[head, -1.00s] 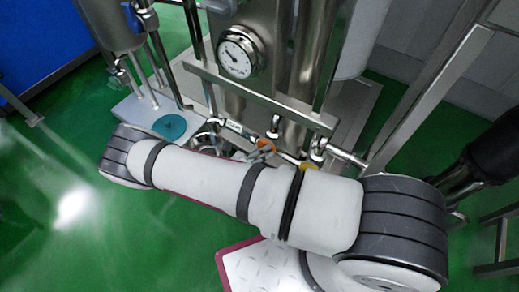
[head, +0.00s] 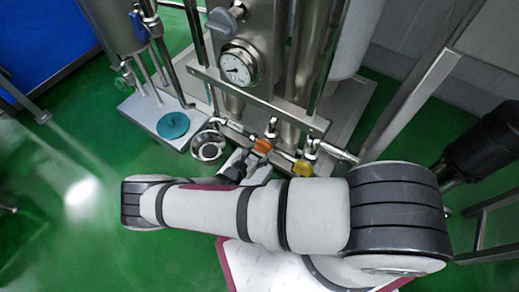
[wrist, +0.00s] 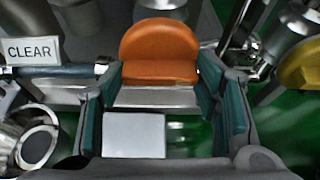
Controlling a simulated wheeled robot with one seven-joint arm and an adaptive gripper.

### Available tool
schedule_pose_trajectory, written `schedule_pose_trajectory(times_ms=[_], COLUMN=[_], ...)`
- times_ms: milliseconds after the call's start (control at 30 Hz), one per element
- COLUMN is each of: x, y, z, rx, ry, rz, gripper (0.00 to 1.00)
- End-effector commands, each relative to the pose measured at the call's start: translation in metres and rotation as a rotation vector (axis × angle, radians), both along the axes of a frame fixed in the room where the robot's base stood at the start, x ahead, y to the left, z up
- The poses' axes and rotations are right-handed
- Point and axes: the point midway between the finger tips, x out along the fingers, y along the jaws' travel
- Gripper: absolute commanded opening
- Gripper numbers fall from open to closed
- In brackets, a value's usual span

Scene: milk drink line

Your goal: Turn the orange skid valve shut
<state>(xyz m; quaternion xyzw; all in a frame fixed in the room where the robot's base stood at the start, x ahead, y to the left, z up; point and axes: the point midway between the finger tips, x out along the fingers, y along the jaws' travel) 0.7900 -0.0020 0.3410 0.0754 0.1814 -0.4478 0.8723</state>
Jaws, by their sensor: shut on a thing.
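The orange skid valve handle (head: 262,146) is on the pipework low in front of the steel columns. In the wrist view the orange handle (wrist: 160,50) is a rounded plate rising between the two teal finger pads of my gripper (wrist: 160,82). My gripper (head: 242,168) reaches it from the front in the head view and is shut on the handle. The pads cover the handle's sides. The valve stem is hidden, and I cannot tell how far the valve is turned.
A yellow handle (head: 302,168) is close on the right, also in the wrist view (wrist: 300,66). A sign reading CLEAR (wrist: 30,50) is at the left. A steel cup-shaped part (head: 209,145), a pressure gauge (head: 240,67) and a teal disc (head: 173,125) are nearby. Green floor is open at left.

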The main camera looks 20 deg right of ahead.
Motion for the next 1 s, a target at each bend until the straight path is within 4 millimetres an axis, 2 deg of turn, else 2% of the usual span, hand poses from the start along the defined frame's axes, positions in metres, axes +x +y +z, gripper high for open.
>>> schedule_pose_trajectory(times_ms=[633,667,700,733,1000], x=[0.0027,0.0027,0.0026,0.0024,0.001], y=[-0.0031,-0.0032,-0.0031,-0.003,-0.0013], z=[0.0013,0.0014,0.0013,0.0012,0.0006], rx=[0.023,0.023,0.023,0.023,0.025], ry=[-0.044,-0.044,-0.044,-0.043,-0.041], rz=[-0.001,-0.001,-0.002,-0.001,0.0], gripper=[0.29,0.64,0.73,0.77,0.77])
